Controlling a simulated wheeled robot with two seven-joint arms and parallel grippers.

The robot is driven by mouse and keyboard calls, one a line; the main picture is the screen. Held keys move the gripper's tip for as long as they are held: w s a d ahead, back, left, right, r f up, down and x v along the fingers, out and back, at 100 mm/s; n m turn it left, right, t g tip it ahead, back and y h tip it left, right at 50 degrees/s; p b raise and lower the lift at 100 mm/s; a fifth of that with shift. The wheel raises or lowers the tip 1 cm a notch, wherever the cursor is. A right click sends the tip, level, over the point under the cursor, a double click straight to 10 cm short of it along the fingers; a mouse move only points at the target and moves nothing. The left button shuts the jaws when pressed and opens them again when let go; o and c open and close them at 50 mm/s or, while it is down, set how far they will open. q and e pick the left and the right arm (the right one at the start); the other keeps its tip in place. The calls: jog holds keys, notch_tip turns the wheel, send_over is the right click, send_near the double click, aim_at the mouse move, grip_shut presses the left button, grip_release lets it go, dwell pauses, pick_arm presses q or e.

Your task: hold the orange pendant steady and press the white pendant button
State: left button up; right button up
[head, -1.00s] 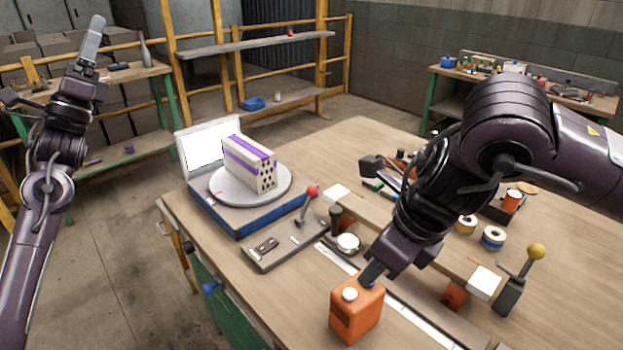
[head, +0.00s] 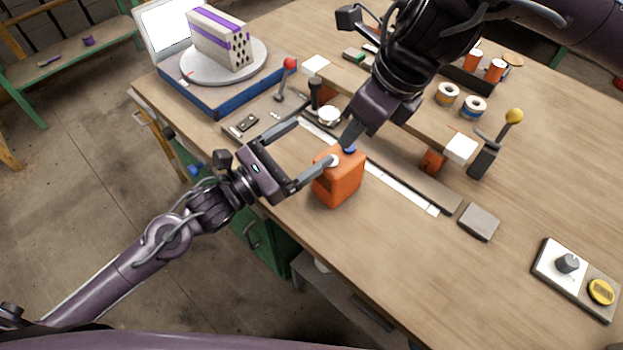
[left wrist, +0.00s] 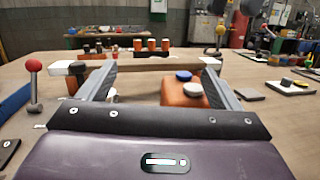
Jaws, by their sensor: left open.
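The orange pendant (head: 338,183) stands upright near the table's front edge. It has a white button (head: 333,160) and a blue button (head: 349,149) on top. My left gripper (head: 312,142) is open, with its nearer fingertip overlapping the white button's edge in the head view; contact cannot be told. In the left wrist view the pendant (left wrist: 183,95) lies beyond the open fingers, towards the right finger, with its white button (left wrist: 193,88) facing me. My right gripper (head: 350,136) points down at the pendant's far side by the blue button; its jaw opening is hidden.
A turntable (head: 258,68) bearing a hollow brick (head: 220,40) stands at the back left. A red-knobbed lever (head: 289,64), a yellow-knobbed lever (head: 514,116) and a wooden rail (head: 410,120) lie around the pendant.

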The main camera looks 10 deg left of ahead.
aim_at(322, 184)
pick_arm(q)
jog(key=s+d+f, duration=0.1)
jog(key=f, duration=0.1)
jog(key=s+f+n+y, duration=0.1)
jog(key=f, duration=0.1)
jog(key=s+d+f+y, duration=0.1)
jog(key=s+f, duration=0.1)
jog(key=f, duration=0.1)
jog(key=shift+s+d+n, duration=0.1)
jog(key=shift+d+n, duration=0.2)
jog(key=shift+f+y, duration=0.25)
jog(key=shift+y, duration=0.05)
jog(key=x, duration=0.7)
jog(key=shift+w+d+f, duration=0.1)
jog(key=shift+w+d, duration=0.1)
jog(key=shift+w, duration=0.1)
jog(key=c, duration=1.2)
jog(key=shift+c, duration=0.5)
pick_arm(e)
grip_shut()
